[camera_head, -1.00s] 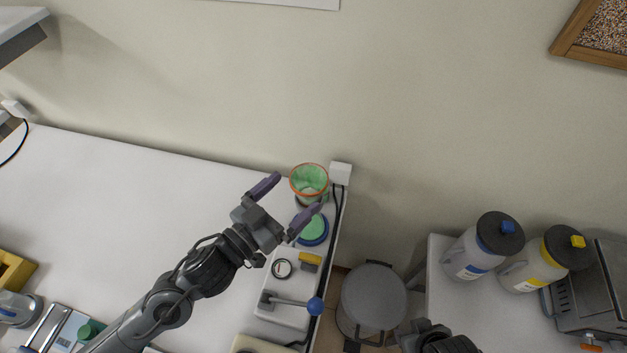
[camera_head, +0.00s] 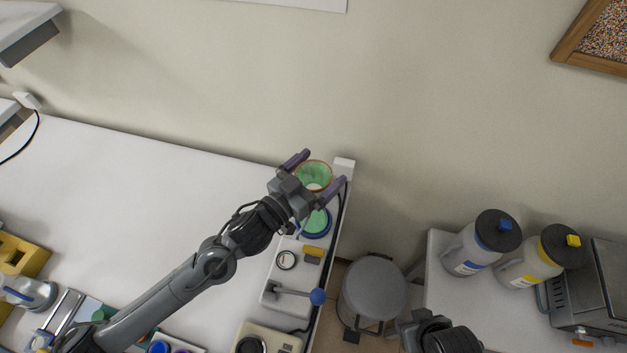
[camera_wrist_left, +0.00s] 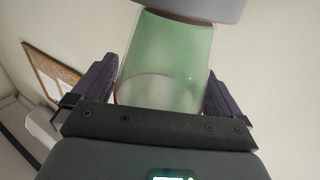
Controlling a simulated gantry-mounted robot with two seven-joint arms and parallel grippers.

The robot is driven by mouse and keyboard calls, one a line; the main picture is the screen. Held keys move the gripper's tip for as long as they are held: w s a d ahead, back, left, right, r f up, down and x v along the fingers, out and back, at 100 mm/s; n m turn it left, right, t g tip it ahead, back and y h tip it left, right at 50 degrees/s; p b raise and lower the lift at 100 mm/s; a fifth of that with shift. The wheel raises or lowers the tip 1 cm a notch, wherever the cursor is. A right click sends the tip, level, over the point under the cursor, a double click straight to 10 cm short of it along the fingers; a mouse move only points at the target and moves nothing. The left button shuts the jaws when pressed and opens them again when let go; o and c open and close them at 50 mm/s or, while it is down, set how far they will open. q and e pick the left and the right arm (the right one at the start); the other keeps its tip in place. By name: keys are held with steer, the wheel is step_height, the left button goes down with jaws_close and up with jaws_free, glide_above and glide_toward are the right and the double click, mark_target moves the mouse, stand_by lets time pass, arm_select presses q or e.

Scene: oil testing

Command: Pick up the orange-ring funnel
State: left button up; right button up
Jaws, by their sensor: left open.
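The orange-ring funnel (camera_head: 314,174) stands at the far right corner of the white table, a green translucent cup with an orange rim. My left gripper (camera_head: 320,168) is open, with one finger on each side of the funnel. In the left wrist view the green funnel body (camera_wrist_left: 168,62) fills the space between the two dark fingers (camera_wrist_left: 160,85); whether either finger touches it I cannot tell. The gripper body hides the funnel's lower part in the head view. Part of my right arm shows at the bottom right, but its fingers do not.
A blue-rimmed green round item (camera_head: 316,222) sits just in front of the funnel. A device with a blue-knobbed lever (camera_head: 317,296) is nearer. A white box (camera_head: 344,167) and a cable run along the table's right edge. A grey bin (camera_head: 373,292) stands beyond it.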

arm_select(q)
steer(key=shift+c, duration=0.2)
steer(key=c, duration=0.8)
steer(key=shift+c, duration=0.2)
steer(key=shift+r, duration=0.15)
